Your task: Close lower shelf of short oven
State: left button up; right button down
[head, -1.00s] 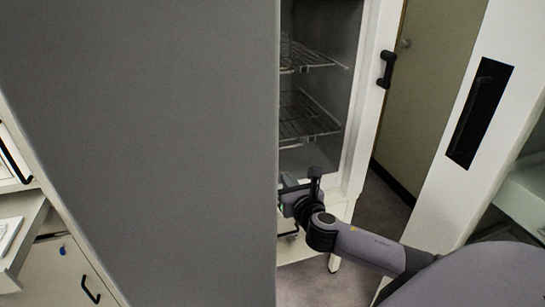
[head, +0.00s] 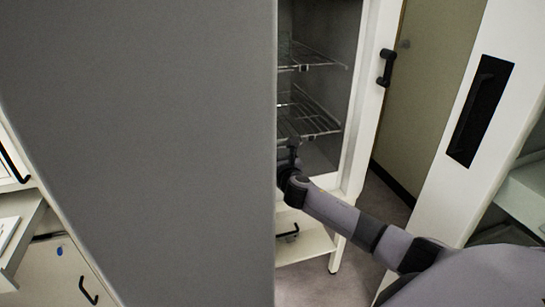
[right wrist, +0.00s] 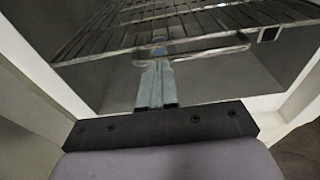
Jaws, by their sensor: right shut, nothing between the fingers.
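The short oven (head: 355,150) stands open, a white cabinet with a grey interior. Its lower shelf (head: 312,122) is a wire rack inside the opening. A wire rack with a front rail (right wrist: 205,52) fills the upper part of the right wrist view. My right gripper (head: 290,148) reaches into the opening, just below and in front of the lower shelf. In the right wrist view its fingers (right wrist: 157,65) are together and empty, with their tips at the rack's front rail; I cannot tell whether they touch it. My left gripper is not in view.
A large grey panel (head: 140,130) hides the oven's left side and much of the head view. The upper wire shelf (head: 312,58) is above. A white panel with a black handle (head: 480,110) stands at the right. Bare floor (head: 385,205) lies between.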

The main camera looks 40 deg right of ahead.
jog(key=shift+w, duration=0.15)
jog(key=b+x, duration=0.1)
jog(key=x, duration=0.1)
jog(key=b+x, duration=0.2)
jog(key=x, duration=0.1)
jog(key=b+x, duration=0.1)
jog(key=x, duration=0.1)
jog(key=shift+w+d+r, duration=0.1)
jog(key=shift+w+r, duration=0.15)
jog(key=shift+w, duration=0.15)
jog(key=shift+w+d+r+b, duration=0.1)
jog(key=shift+w+d+b, duration=0.05)
jog(key=shift+w+b, duration=0.3)
jog(key=shift+w+d+r+b, duration=0.25)
jog(key=shift+w+b, duration=0.1)
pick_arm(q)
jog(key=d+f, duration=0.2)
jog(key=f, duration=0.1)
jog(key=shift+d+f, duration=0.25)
pick_arm(e)
jog(key=shift+r, duration=0.15)
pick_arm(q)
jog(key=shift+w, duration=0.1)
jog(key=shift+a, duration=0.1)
